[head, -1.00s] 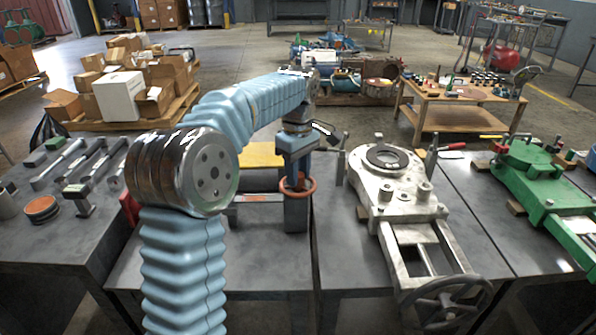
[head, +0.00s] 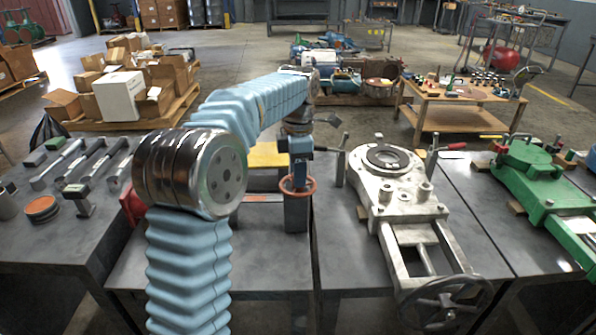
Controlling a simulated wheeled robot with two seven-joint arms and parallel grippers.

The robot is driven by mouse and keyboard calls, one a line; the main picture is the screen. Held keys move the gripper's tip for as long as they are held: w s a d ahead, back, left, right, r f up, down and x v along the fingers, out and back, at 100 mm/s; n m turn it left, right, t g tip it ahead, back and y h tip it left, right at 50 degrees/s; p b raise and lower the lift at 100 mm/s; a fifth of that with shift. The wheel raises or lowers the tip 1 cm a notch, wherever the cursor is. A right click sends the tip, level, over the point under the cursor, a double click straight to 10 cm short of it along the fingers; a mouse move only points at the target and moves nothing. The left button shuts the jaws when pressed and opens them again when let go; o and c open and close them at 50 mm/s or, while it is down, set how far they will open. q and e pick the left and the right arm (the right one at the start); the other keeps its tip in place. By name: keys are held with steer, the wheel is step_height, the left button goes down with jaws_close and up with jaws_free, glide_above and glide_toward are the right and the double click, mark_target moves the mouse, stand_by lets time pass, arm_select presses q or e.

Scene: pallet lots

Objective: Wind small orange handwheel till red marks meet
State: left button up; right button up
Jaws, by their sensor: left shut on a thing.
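The small orange handwheel (head: 312,190) sits as a ring on top of a dark grey block on the middle table. My left arm reaches over from the left, and my left gripper (head: 298,180) points down onto the handwheel and is shut on it. The gripper and arm cover part of the wheel and the fixture behind it. An orange-red strip (head: 262,198) shows on the bar left of the block. The red marks are too small to make out. My right gripper is not in view.
A white cast fixture with a disc (head: 390,157) and a dark large handwheel (head: 446,302) stands close to the right. A green fixture (head: 545,185) is farther right. Steel tools (head: 85,165) lie on the left table. The middle table's front is bare.

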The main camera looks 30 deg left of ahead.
arm_select(q)
steer(key=n, duration=1.3)
stand_by(0.5)
steer(key=o, duration=1.1)
steer(key=shift+c, duration=0.2)
